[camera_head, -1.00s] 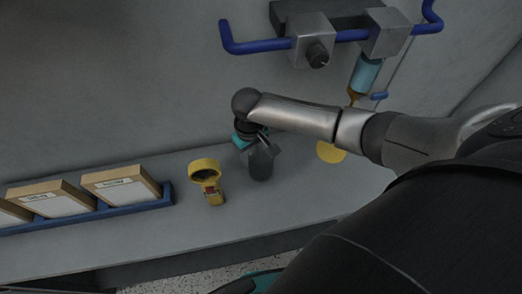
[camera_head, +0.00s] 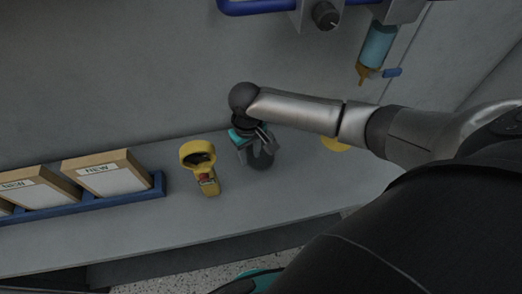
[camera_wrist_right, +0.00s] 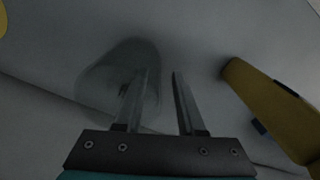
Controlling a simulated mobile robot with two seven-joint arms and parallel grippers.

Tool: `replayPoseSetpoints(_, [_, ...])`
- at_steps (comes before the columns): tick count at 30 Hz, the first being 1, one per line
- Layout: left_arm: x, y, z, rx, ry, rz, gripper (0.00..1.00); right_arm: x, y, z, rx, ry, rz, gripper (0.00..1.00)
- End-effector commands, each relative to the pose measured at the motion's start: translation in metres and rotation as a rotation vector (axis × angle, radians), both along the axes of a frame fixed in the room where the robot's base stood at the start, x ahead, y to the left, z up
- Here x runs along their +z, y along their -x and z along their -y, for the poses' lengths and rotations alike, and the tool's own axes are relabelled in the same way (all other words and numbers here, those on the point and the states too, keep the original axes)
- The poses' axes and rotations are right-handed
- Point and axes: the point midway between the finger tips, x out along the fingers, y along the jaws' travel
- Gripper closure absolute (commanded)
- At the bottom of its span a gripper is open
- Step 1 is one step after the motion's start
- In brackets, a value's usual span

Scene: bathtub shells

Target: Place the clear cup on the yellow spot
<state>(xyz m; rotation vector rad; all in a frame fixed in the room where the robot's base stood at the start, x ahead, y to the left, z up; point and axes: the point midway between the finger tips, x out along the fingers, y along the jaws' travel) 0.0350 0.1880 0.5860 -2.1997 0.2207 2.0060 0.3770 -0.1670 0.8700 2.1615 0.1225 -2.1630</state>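The clear cup (camera_head: 262,160) stands on the grey ledge, dark and see-through, under my right gripper (camera_head: 259,142). In the right wrist view the cup (camera_wrist_right: 100,82) shows faintly. The right gripper (camera_wrist_right: 165,72) is open there, with a gap between its fingers. The left-hand finger overlaps the cup's outline and the other finger is to the right of it; whether a finger is inside the cup or in front of it I cannot tell. The yellow spot (camera_head: 336,144) lies on the ledge right of the cup, partly hidden by my right arm.
A yellow handheld device (camera_head: 206,180) is on the ledge just left of the cup. Farther left, boxes (camera_head: 105,173) sit in a blue rack (camera_head: 158,185). A blue-handled dispenser (camera_head: 377,47) hangs on the wall above the spot. The ledge's front edge is near.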

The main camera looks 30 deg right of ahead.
Motion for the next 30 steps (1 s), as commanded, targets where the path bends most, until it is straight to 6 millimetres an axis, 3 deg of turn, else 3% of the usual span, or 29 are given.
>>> replayPoseSetpoints(8, [-0.003, -0.0001, 0.0001, 0.0, 0.0, 0.0, 0.0, -0.0017, -0.0003, 0.0002, 0.0, 0.0, 0.001, 0.61])
replayPoseSetpoints(19, [-0.003, -0.0002, 0.0001, 0.0, 0.0, 0.0, 0.0, -0.0019, -0.0003, 0.0002, 0.0, 0.0, 0.001, 1.0])
replayPoseSetpoints(30, [-0.003, -0.0001, 0.0001, 0.0, 0.0, 0.0, 0.0, -0.0021, -0.0002, 0.0001, 0.0, 0.0, 0.001, 1.0])
